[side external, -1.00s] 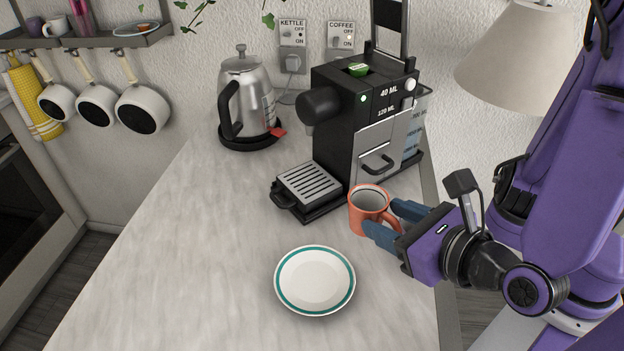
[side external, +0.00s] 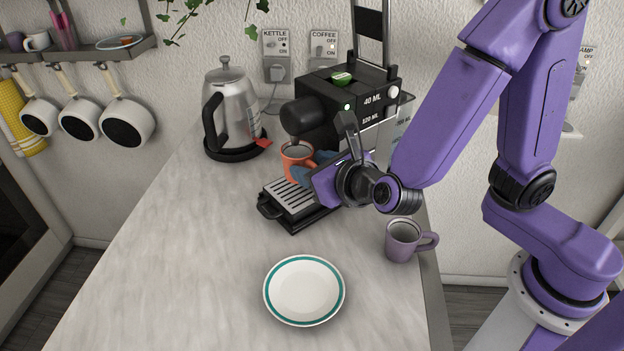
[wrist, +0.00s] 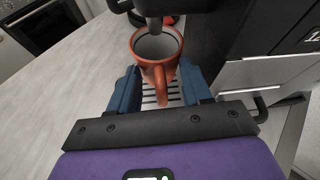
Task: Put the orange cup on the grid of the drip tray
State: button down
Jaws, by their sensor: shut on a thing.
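The orange cup (side external: 294,172) is upright at the back of the drip tray (side external: 268,207), below the coffee machine's black head. In the wrist view the cup (wrist: 141,50) sits beneath the spout, its handle toward me. My gripper (side external: 312,170) is shut on the cup's handle, with a blue finger on each side in the wrist view (wrist: 160,92). The metal grid (side external: 287,192) shows below and in front of the cup. I cannot tell whether the cup's base touches the grid; my gripper partly hides it.
The coffee machine (side external: 318,112) stands close behind and to the right of the cup. A kettle (side external: 228,112) is at the left back. A purple mug (side external: 403,241) stands at the right edge. A teal-rimmed plate (side external: 304,290) lies in front, with clear counter to its left.

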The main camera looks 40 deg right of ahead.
jog(key=shift+w, duration=0.3)
jog(key=shift+f, duration=1.75)
jog(key=shift+f, duration=0.1)
jog(key=c, duration=0.8)
grip_release()
jog(key=shift+o, duration=0.2)
